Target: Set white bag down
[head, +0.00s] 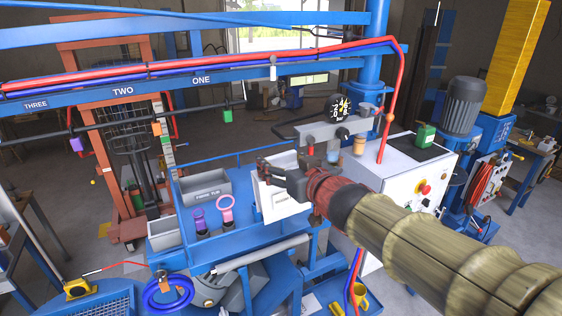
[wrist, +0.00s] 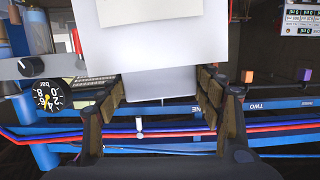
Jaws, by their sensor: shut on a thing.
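The white bag (head: 268,200) is a pale, box-like shape over the blue bench in the head view. My gripper (head: 279,177) is at its upper right side, shut on it. In the wrist view the white bag (wrist: 165,35) fills the top middle, and its lower part lies between the two fingers of my gripper (wrist: 162,88). I cannot tell whether the bag's underside touches anything. Part of the bag is hidden behind my fingers.
The blue bench (head: 240,243) carries a grey labelled tub (head: 206,190), left of the bag, and purple and pink rings (head: 226,208). A white cabinet (head: 385,190) stands right, partly behind my arm. A blue beam (head: 150,85) with red and blue hoses crosses above.

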